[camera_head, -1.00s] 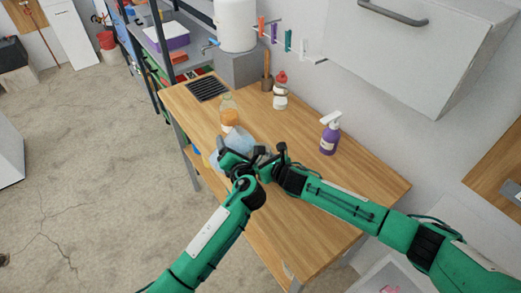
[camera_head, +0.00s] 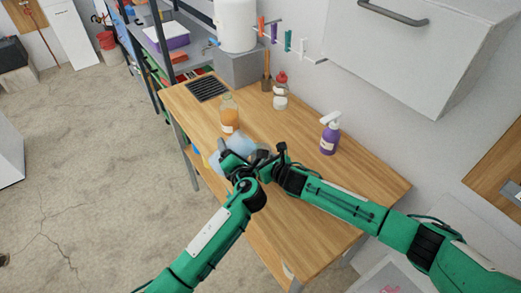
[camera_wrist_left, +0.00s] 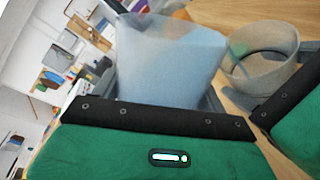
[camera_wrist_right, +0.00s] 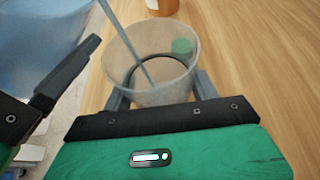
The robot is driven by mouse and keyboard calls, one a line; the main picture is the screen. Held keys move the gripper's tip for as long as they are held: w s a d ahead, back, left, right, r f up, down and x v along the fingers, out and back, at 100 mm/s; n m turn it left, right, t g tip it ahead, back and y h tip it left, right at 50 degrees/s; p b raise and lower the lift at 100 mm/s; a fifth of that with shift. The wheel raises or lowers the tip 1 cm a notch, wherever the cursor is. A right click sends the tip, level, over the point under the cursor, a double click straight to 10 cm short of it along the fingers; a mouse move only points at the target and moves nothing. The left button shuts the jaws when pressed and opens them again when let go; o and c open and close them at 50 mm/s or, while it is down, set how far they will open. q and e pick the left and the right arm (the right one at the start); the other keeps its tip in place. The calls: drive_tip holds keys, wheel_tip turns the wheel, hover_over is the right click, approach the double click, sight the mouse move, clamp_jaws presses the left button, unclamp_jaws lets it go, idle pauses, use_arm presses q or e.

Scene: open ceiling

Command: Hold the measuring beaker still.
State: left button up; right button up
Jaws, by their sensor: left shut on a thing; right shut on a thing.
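A translucent container with light blue contents (camera_wrist_left: 172,62) is held in my left gripper (camera_head: 236,160), tilted toward the right arm. It also fills the upper left of the right wrist view (camera_wrist_right: 35,40). My right gripper (camera_head: 270,162) is shut on a clear beaker (camera_wrist_right: 118,72), the likely measuring beaker. In the left wrist view the beaker (camera_wrist_left: 262,68) stands at the right, close to the container. A thin grey-blue line (camera_wrist_right: 118,40) runs down into the beaker; I cannot tell if it is liquid or a rod. In the head view the grippers partly hide both vessels.
The wooden table (camera_head: 330,195) has free room at its right and front. An orange-filled bottle (camera_head: 229,117) stands beyond the grippers. A dark grate (camera_head: 207,89) lies at the back.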

use_arm(q)
drive_tip(key=shift+f, duration=0.1)
drive_tip(key=shift+d+r+m, duration=0.1)
drive_tip(key=shift+r+m, duration=0.6)
drive_tip(key=shift+m, duration=0.4)
idle(2.5)
drive_tip(key=shift+s+f+n, duration=0.1)
drive_tip(key=shift+f+n, duration=0.2)
drive_tip(key=shift+f, duration=0.05)
drive_tip(key=shift+f+n, duration=0.4)
drive_tip(key=shift+n, duration=0.1)
wheel_tip(320, 180, up, 2)
drive_tip(key=shift+r+n, duration=0.2)
drive_tip(key=shift+n, duration=0.8)
drive_tip(key=shift+f+n+t, duration=0.3)
drive_tip(key=shift+f+n, duration=0.2)
drive_tip(key=shift+f, duration=0.15)
drive_tip(key=shift+f, duration=0.1)
